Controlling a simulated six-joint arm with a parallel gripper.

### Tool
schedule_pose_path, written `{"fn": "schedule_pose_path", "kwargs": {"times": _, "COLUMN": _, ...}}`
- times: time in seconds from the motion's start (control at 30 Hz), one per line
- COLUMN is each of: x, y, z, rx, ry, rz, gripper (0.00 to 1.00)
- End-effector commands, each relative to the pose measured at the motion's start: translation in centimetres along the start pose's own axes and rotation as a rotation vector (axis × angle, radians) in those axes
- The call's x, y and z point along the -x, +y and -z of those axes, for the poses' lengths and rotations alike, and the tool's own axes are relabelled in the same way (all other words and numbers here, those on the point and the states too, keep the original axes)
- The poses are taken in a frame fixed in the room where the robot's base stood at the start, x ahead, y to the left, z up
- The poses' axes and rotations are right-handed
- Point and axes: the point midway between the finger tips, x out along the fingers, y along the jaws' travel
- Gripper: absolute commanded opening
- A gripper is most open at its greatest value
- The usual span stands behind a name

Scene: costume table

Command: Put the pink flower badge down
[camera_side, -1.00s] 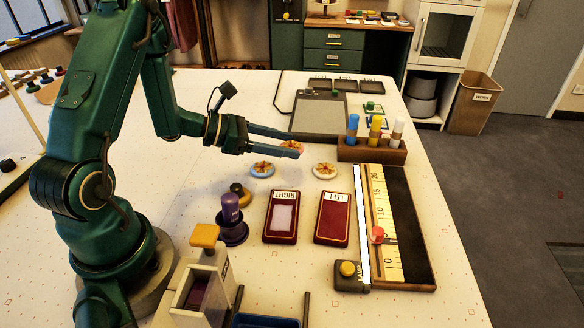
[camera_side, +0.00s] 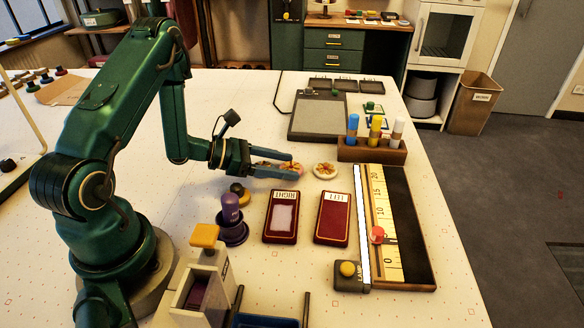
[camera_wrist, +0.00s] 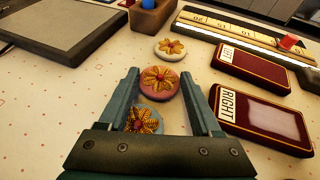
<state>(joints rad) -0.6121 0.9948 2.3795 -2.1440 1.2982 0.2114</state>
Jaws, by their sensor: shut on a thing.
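My gripper (camera_side: 296,166) is shut on the pink flower badge (camera_wrist: 160,83), a round badge with a gold flower, held between the fingertips. It shows small between the fingers in the side view. The gripper is low over the table; I cannot tell whether the badge touches it. The blue flower badge (camera_wrist: 144,119) lies on the table nearer the palm, below the space between the fingers and partly hidden. A white flower badge (camera_side: 325,170) lies just right of the fingertips, apart from them; it also shows in the wrist view (camera_wrist: 171,48).
Two dark red pads, RIGHT (camera_side: 281,218) and LEFT (camera_side: 332,218), lie in front. A wooden holder with several tubes (camera_side: 372,152) stands behind right, beside a ruler board (camera_side: 407,225). A grey board (camera_side: 317,117) lies behind. A purple stamp (camera_side: 232,220) stands front left.

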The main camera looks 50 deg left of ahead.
Motion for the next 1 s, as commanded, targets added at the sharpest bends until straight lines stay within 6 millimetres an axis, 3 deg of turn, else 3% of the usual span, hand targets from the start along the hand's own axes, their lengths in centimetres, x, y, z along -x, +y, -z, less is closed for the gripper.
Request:
{"fn": "schedule_pose_path", "kwargs": {"times": 0.13, "x": -0.2, "y": 0.0, "z": 0.4, "rx": 0.000, "ry": 0.000, "rz": 0.000, "gripper": 0.13}}
{"fn": "schedule_pose_path", "kwargs": {"times": 0.17, "x": -0.2, "y": 0.0, "z": 0.4, "rx": -0.001, "ry": 0.000, "rz": 0.000, "gripper": 0.77}}
{"fn": "schedule_pose_path", "kwargs": {"times": 0.2, "x": -0.2, "y": 0.0, "z": 0.4, "rx": -0.001, "ry": 0.000, "rz": 0.000, "gripper": 0.92}}
{"fn": "schedule_pose_path", "kwargs": {"times": 0.23, "x": -0.2, "y": 0.0, "z": 0.4, "rx": -0.001, "ry": 0.000, "rz": 0.000, "gripper": 0.95}}
{"fn": "schedule_pose_path", "kwargs": {"times": 0.57, "x": -0.1, "y": 0.0, "z": 0.2, "rx": 0.000, "ry": 0.000, "rz": 0.000, "gripper": 0.95}}
{"fn": "schedule_pose_path", "kwargs": {"times": 1.0, "x": 4.2, "y": 0.1, "z": 0.3, "rx": 0.001, "ry": 0.000, "rz": -0.004, "gripper": 0.95}}
